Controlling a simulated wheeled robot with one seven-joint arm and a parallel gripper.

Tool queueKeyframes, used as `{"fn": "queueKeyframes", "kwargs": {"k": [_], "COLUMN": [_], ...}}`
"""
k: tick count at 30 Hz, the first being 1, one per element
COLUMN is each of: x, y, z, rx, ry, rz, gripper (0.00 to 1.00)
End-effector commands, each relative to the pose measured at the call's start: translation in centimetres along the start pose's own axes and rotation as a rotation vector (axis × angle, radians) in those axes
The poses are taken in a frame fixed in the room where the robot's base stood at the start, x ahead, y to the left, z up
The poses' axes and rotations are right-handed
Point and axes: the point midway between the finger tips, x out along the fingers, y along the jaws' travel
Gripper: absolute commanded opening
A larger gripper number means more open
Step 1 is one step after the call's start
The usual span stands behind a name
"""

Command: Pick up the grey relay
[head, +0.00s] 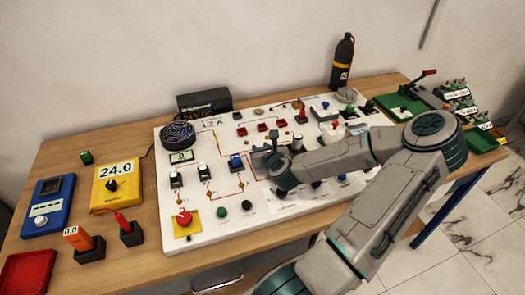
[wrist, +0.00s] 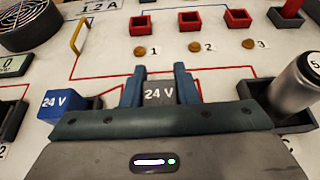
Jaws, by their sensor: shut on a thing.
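The grey relay (wrist: 159,94), marked "24 V", sits between the two blue-grey fingers of my gripper (wrist: 158,80) in the wrist view. The fingers are shut on its left and right sides. Its lower part is hidden by the gripper body, so I cannot tell whether it is seated or lifted. In the head view my gripper (head: 268,160) is over the middle of the white board, and the relay cannot be made out there. A blue relay (wrist: 62,104), also marked "24 V", stands to the left in a dark holder; it shows in the head view (head: 236,162) too.
A metal cylinder (wrist: 294,86) stands in a dark holder close right of my gripper. Red sockets (wrist: 187,17) and brass studs lie beyond it on the white board (head: 290,222). A black fan (head: 178,135) and yellow meter (head: 116,184) are to the left.

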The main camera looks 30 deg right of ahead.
Motion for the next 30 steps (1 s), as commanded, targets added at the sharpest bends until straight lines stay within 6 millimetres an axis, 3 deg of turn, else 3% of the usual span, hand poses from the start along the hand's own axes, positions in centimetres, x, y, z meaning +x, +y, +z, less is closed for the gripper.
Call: {"fn": "queueKeyframes", "kwargs": {"k": [11, 27, 30], "x": [-1.8, -9.2, -9.3], "y": [-0.2, -3.1, -3.6], "z": [3.9, 5.1, 4.7], "rx": [-0.003, 0.000, 0.001], "ry": [-0.003, -0.001, -0.008], "rz": [-0.003, -0.005, -0.009], "gripper": [0.04, 0.04, 0.04]}}
